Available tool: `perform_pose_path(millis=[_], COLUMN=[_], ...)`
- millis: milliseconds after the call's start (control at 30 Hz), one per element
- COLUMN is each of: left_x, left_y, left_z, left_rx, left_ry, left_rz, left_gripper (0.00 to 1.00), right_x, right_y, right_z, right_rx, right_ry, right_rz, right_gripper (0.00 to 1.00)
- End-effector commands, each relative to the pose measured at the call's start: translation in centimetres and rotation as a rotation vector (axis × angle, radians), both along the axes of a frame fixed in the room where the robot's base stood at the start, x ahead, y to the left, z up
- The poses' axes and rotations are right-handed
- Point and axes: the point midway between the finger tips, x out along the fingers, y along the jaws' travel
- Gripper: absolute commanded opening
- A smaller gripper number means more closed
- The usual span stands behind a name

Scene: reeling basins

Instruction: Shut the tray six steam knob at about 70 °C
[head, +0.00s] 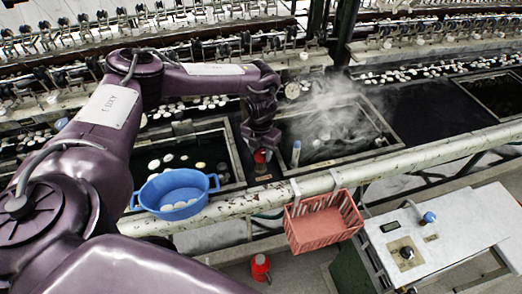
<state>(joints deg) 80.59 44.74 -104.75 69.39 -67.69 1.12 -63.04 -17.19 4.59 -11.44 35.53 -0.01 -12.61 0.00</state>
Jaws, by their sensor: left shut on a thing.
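My left arm reaches in from the left, and its gripper (262,147) points down at the near rim between two sunken trays. It is shut on a red steam knob (262,157), whose top is partly hidden by the fingers. Steam rises from the tray (373,150) just right of the knob, with dark water and a few pale cocoons in it. A small upright white-and-blue stick (296,154) stands at that tray's near left corner. A round dial (292,90) shows behind it, too small to read. I cannot make out a tray number. My right gripper is out of view.
A blue two-handled basin (180,211) with pale cocoons sits at the pale front rail (240,208), left of the gripper. A red basket (318,241) hangs from the rail at right. A white-topped bench (465,235) stands front right. A red object (260,267) is below the rail.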

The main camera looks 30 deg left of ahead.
Motion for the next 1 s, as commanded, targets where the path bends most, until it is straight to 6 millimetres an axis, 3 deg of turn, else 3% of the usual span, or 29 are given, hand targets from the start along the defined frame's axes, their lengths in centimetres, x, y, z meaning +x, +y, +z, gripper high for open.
perform_pose_path(millis=[1000], left_x=[0.1], left_y=[-0.1], left_z=[0.1], left_rx=[0.001], left_ry=[-0.006], left_rz=[-0.695], left_gripper=[0.18], right_x=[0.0], right_y=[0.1], right_z=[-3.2], right_rx=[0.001], right_ry=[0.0], right_rz=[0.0], right_gripper=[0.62])
